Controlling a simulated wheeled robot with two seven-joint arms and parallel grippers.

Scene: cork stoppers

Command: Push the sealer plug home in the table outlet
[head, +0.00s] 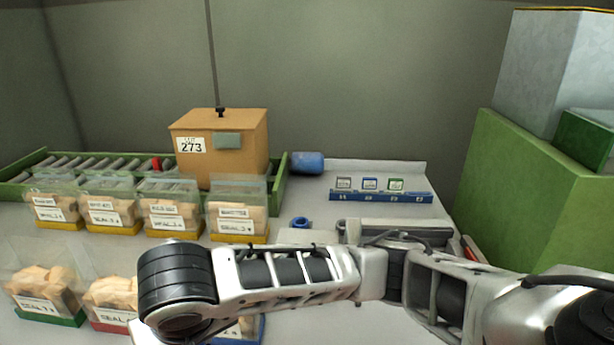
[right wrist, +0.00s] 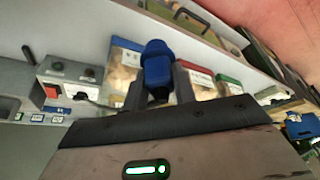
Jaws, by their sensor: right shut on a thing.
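My right gripper (right wrist: 160,88) is shut on a blue plug-like piece (right wrist: 157,62), seen in the right wrist view between the two dark fingers. Its rounded blue end points away from the palm. A light grey box (right wrist: 73,74) with two dark round spots and a red part at its left end lies to the left of the gripper; it looks like the outlet, but I cannot be sure. The held plug appears apart from it. In the head view my right arm crosses the front and hides its own gripper. My left gripper is in neither view.
A blue card rack (head: 381,196), a blue cylinder (head: 307,162) and a blue ring (head: 300,222) lie farther right. Green blocks (head: 530,190) stand at right.

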